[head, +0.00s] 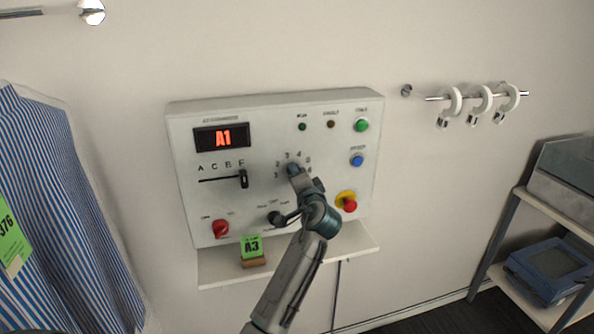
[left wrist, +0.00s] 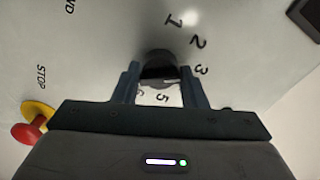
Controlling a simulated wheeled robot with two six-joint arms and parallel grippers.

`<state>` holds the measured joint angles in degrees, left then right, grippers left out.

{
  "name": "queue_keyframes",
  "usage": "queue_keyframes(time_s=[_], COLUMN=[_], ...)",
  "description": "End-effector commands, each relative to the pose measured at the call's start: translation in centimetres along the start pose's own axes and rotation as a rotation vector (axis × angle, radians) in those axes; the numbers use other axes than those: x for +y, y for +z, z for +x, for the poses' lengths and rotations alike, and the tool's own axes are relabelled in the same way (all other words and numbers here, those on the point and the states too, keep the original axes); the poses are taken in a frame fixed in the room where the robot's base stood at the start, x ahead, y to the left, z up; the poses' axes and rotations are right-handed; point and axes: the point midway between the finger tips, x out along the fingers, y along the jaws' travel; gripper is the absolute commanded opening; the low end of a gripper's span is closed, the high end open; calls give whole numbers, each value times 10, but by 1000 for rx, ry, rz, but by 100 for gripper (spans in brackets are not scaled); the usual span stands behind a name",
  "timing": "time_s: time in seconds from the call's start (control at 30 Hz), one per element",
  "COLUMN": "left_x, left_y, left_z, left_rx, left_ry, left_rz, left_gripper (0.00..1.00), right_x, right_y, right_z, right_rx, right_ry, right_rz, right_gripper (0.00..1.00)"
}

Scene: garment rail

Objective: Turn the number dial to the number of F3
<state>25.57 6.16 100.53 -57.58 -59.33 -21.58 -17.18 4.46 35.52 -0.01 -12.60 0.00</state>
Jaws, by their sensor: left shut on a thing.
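The white control panel (head: 185,135) is mounted on the wall, and its display (head: 222,138) reads A1 in red. The number dial is a dark round knob (left wrist: 158,62) ringed by printed numbers; 1, 2, 3 and 5 show in the left wrist view. My left gripper (left wrist: 159,76) is shut on the dial, one finger on each side. In the head view my left gripper (head: 294,172) covers the dial and some numbers. I cannot read the dial's pointer. The letter slider's black handle (head: 243,179) stands at the right end, below F. My right gripper is not in view.
A green A3 card (head: 251,247) stands in a holder on the panel's ledge (head: 222,275). A red knob (head: 221,228), a black knob (head: 275,218) and a red stop button (head: 350,206) surround my arm. Striped garment (head: 60,200) at left; rail with white rings (head: 480,99) at right.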

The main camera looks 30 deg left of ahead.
Motion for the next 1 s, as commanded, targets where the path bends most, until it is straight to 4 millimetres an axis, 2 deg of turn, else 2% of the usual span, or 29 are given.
queue_keyframes(time_s=[0.1, 0.4, 0.93, 0.97, 1.0], left_x=[-1, 0, 1, 1, 1], left_y=[-1, 0, 0, 0, 0], left_z=[0, 0, 0, 0, 0], left_rx=[-1, -1, -1, -1, -1], left_ry=[2, 2, 2, 2, 2], left_rz=[72, 182, 203, 203, 203], left_gripper=[16, 16, 16, 40, 48], right_x=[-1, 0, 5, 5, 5], right_y=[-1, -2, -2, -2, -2], right_z=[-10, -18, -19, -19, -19], right_rx=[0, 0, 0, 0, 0], right_ry=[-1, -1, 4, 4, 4], right_rz=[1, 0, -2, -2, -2], right_gripper=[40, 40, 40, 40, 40])
